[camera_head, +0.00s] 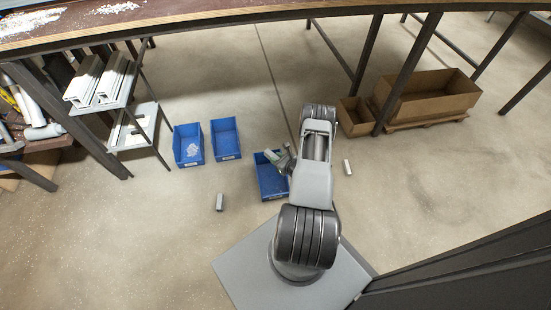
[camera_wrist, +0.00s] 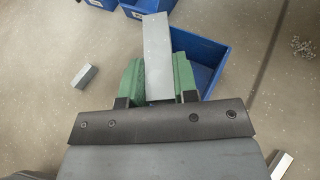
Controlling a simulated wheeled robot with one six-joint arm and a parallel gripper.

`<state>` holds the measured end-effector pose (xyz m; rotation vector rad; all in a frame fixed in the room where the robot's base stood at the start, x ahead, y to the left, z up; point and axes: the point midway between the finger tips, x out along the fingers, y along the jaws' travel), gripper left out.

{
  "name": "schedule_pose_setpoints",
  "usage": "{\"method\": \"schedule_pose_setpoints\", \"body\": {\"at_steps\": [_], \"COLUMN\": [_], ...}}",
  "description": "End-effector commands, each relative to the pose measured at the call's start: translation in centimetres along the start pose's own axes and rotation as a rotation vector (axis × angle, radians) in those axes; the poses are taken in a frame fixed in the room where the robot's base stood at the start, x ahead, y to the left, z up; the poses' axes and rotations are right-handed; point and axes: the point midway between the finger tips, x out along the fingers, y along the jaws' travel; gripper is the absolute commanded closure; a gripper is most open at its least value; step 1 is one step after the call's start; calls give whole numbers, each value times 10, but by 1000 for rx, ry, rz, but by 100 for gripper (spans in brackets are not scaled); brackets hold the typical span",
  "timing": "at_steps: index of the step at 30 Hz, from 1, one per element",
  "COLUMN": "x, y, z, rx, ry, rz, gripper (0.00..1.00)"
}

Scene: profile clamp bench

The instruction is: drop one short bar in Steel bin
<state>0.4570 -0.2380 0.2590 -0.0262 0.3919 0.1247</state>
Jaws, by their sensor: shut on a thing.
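My gripper (camera_head: 284,159) is shut on a short grey bar. In the wrist view the green finger pads of my gripper (camera_wrist: 158,80) press on both sides of the bar (camera_wrist: 157,55). The held bar is over or beside the near edge of a blue bin (camera_head: 271,190), whose wall also shows in the wrist view (camera_wrist: 222,62); its height above the bin is unclear. One short bar (camera_head: 220,202) lies on the floor left of this bin, and another bar (camera_head: 347,167) lies to its right. Which bin is the Steel bin cannot be read.
A small rack (camera_head: 131,139) holds profiles at the left. Cardboard boxes (camera_head: 425,112) stand under the table at the right. Open floor lies in front.

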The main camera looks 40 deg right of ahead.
Motion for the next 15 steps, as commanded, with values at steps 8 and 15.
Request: {"method": "schedule_pose_setpoints", "body": {"at_steps": [8,15], "x": [7,17], "y": [0,0], "z": [-21,-45], "rx": [2,2], "ry": [0,0], "rz": [-3,-2], "gripper": [99,99]}}
